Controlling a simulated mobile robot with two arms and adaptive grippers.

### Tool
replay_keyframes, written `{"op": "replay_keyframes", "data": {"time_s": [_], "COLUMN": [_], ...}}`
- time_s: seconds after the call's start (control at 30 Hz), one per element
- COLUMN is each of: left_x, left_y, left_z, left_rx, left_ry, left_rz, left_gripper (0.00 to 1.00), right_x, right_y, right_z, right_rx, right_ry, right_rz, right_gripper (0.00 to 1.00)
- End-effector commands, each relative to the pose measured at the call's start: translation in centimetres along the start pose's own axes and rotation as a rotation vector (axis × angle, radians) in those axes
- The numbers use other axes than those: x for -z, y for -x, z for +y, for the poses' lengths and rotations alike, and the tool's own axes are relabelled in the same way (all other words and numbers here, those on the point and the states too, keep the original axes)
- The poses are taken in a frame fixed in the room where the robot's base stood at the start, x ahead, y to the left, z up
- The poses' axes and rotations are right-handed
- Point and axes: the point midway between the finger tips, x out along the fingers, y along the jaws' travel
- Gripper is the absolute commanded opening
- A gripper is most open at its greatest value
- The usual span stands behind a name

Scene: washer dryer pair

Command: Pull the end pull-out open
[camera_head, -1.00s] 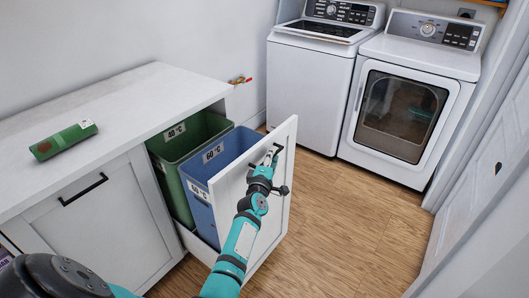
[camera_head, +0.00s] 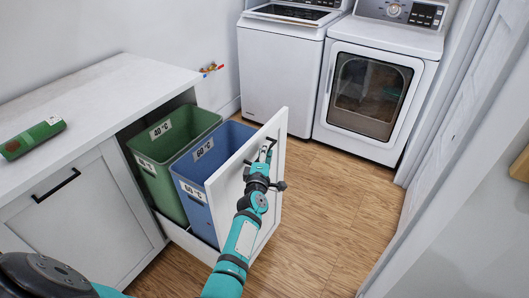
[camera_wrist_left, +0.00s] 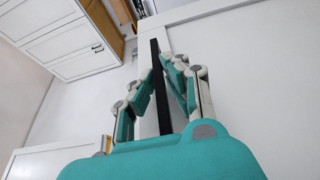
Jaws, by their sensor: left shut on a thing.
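The end pull-out is out from the cabinet, with its white front panel (camera_head: 258,222) facing right and forward. Inside it stand a green bin (camera_head: 160,185) labelled 40 °C and a blue bin (camera_head: 196,200) labelled 60 °C. My left gripper (camera_head: 266,155) is at the upper part of the front panel, at its handle. In the left wrist view the fingers (camera_wrist_left: 165,75) close around the black bar handle (camera_wrist_left: 158,90). In the head view the handle is mostly hidden by the gripper. My right gripper is not in view.
The white counter (camera_head: 100,95) holds a green tube-like pack (camera_head: 33,138). The cabinet door (camera_head: 95,210) beside the pull-out is shut. A washer (camera_head: 280,75) and a dryer (camera_head: 370,95) stand at the back. Wooden floor (camera_head: 325,210) is free right of the panel.

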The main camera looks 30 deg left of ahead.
Motion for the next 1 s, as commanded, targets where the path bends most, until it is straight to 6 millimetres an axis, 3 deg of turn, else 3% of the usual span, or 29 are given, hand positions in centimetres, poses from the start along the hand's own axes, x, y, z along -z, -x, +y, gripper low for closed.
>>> {"op": "replay_keyframes", "data": {"time_s": [0.07, 0.1, 0.23, 0.57, 1.0], "left_x": [0.1, 0.1, 0.1, 0.1, -0.2], "left_y": [0.0, 0.0, 0.0, 0.3, 6.5], "left_z": [-0.1, -0.1, -0.1, 0.0, -0.4], "left_rx": [0.002, 0.002, 0.001, 0.000, 0.007], "left_ry": [0.001, 0.001, 0.001, 0.001, 0.005], "left_rz": [0.002, 0.002, 0.002, 0.001, -0.002], "left_gripper": [0.00, 0.15, 0.32, 0.32, 0.32], "right_x": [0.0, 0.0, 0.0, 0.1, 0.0], "right_y": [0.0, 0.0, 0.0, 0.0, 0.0], "right_z": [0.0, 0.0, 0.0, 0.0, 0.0], "right_rx": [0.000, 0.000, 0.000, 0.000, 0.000], "right_ry": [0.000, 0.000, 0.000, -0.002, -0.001], "right_rz": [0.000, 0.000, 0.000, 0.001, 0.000], "right_gripper": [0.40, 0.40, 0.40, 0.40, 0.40]}}
